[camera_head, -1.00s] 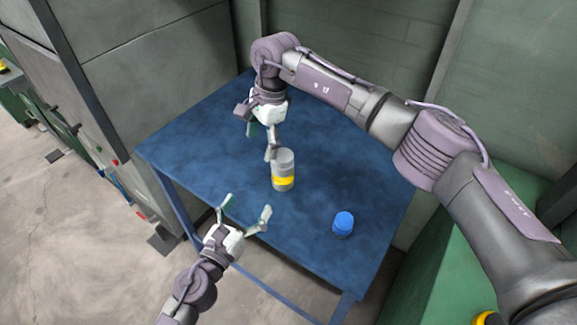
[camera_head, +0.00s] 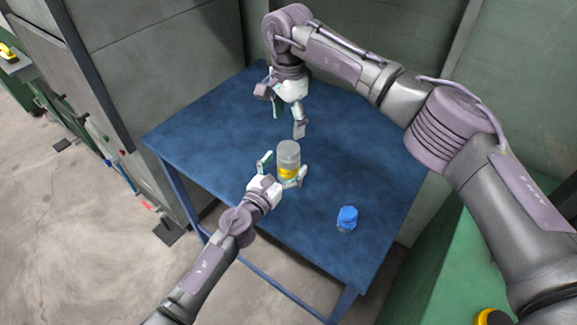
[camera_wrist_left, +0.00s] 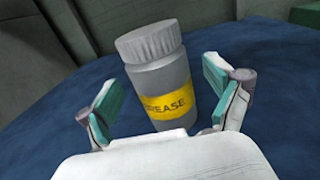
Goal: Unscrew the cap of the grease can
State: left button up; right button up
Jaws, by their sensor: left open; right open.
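The grease can (camera_head: 289,152) is a grey cylinder with a yellow label, upright on the blue table. In the left wrist view the can (camera_wrist_left: 160,75) shows the word "GREASE", and its ridged grey cap (camera_wrist_left: 149,41) is on top. My left gripper (camera_head: 279,171) is open, with one finger on either side of the can's lower part. In the left wrist view gaps show between both fingers and the can. My right gripper (camera_head: 290,124) is open and empty, above the table behind the can, pointing down.
A jar with a blue lid (camera_head: 347,217) stands on the blue table (camera_head: 200,140) near its right front. Grey cabinet walls (camera_head: 150,60) stand left of the table. The table's left part and back right part are clear.

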pick_arm(q)
jog(key=shift+w+d, duration=0.4)
jog(key=shift+w, duration=0.15)
grip_shut()
